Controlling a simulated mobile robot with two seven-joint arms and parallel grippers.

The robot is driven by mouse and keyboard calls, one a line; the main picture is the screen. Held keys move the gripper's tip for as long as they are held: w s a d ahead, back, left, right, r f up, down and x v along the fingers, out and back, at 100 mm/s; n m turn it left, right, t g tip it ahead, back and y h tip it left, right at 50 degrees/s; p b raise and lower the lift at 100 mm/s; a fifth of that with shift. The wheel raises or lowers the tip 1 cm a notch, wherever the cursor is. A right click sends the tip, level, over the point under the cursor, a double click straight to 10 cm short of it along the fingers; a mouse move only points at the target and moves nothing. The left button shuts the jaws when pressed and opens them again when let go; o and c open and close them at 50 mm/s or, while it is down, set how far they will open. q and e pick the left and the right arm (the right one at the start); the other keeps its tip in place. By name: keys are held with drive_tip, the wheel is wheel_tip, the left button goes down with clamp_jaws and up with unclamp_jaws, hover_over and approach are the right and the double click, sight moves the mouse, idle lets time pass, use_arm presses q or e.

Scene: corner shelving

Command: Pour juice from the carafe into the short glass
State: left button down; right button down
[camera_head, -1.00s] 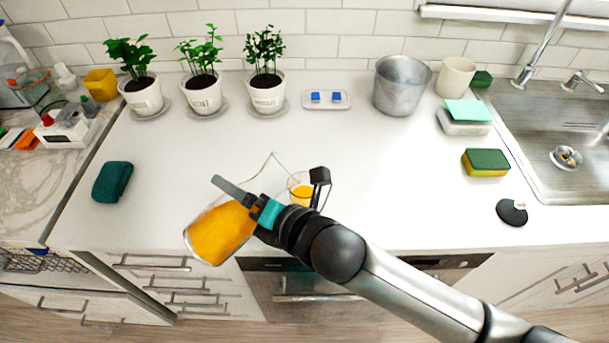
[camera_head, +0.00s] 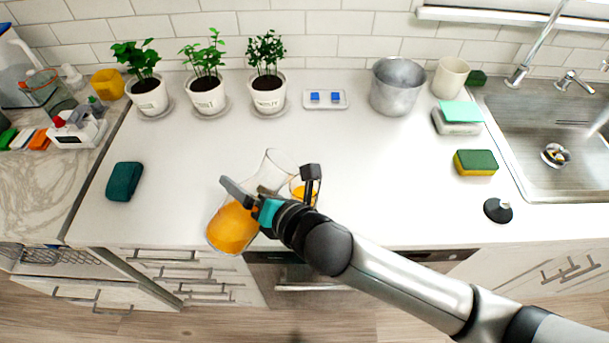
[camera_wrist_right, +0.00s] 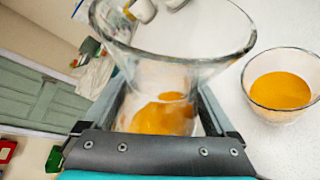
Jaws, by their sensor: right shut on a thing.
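The carafe (camera_head: 232,228) is clear glass with orange juice low in its body. It is held tilted near the counter's front edge, its neck and mouth toward the back right. My right gripper (camera_head: 250,197) is shut around its narrow middle. In the right wrist view the carafe's wide mouth (camera_wrist_right: 180,65) is above the fingers, with juice below. The short glass (camera_wrist_right: 280,85) stands upright on the counter to the right, apart from the carafe, and holds orange juice. In the head view the glass (camera_head: 297,187) is partly hidden by my right wrist. My left gripper is out of view.
Several potted plants, including one (camera_head: 207,95), line the back wall. A teal cloth (camera_head: 124,181) lies left. The counter's middle is clear.

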drive_tip(key=shift+r+n+h+p, duration=0.3)
drive_tip(key=shift+r+n+p, duration=0.3)
drive_tip(key=shift+p, duration=0.5)
drive_tip(key=n+p, duration=0.1)
drive_tip(key=p, duration=0.1)
drive_tip(key=a+n+t+h+p, duration=0.1)
drive_tip(key=p, duration=0.1)
drive_tip(key=shift+s+r+h, duration=0.25)
drive_tip(key=shift+r+h, duration=0.05)
drive_tip(key=shift+a+f+n+t+h+p, duration=0.15)
drive_tip(key=shift+n+t+h+p, duration=0.25)
drive_tip(key=shift+n+p, duration=0.3)
drive_tip(key=shift+f+n+t+h+p, duration=0.3)
drive_tip(key=shift+n+p, duration=0.05)
drive_tip(key=shift+n, duration=0.25)
wheel_tip(320, 180, up, 6)
drive_tip(key=p, duration=0.6)
drive_tip(key=shift+s+f, duration=0.1)
drive_tip(key=shift+s, duration=0.05)
